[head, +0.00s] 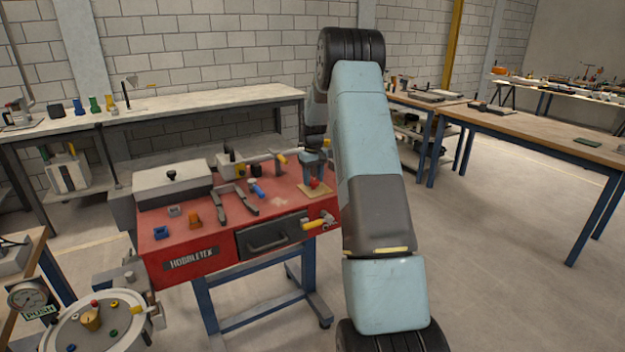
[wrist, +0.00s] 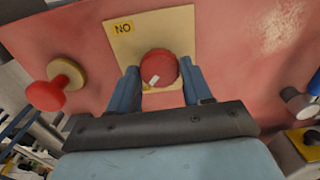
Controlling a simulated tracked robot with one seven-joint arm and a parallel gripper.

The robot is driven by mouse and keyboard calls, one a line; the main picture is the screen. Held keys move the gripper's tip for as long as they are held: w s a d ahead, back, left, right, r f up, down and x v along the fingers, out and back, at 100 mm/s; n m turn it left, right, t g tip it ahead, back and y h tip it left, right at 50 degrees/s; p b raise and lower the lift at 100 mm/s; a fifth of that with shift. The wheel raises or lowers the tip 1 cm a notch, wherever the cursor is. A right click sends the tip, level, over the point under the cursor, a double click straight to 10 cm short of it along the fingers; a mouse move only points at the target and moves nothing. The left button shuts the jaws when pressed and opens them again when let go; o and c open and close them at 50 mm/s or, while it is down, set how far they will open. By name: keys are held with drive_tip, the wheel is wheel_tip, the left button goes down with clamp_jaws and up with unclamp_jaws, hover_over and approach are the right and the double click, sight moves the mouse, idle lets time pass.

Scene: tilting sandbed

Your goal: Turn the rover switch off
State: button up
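The rover switch appears to be a round red knob (wrist: 160,68) with a small white mark, on a square beige plate (wrist: 185,25) on a red surface. An upside-down "ON" label (wrist: 123,27) sits at the plate's upper left; a second yellow label is mostly hidden below the knob. In the head view the knob (head: 314,183) is at the right end of the red bench. My gripper (wrist: 157,80) has its blue fingers apart, one on each side of the knob. In the head view my gripper (head: 315,160) is just above the knob; I cannot tell if the fingers touch it.
A red mushroom-shaped knob (wrist: 45,95) stands left of the plate in the wrist view. A dark knob with a white part (wrist: 300,104) is at the right.

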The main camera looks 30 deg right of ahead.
sight(313, 180)
drive_tip(key=o, duration=0.4)
wheel_tip(313, 180, up, 14)
drive_tip(key=shift+f, duration=0.25)
idle(0.4)
idle(0.3)
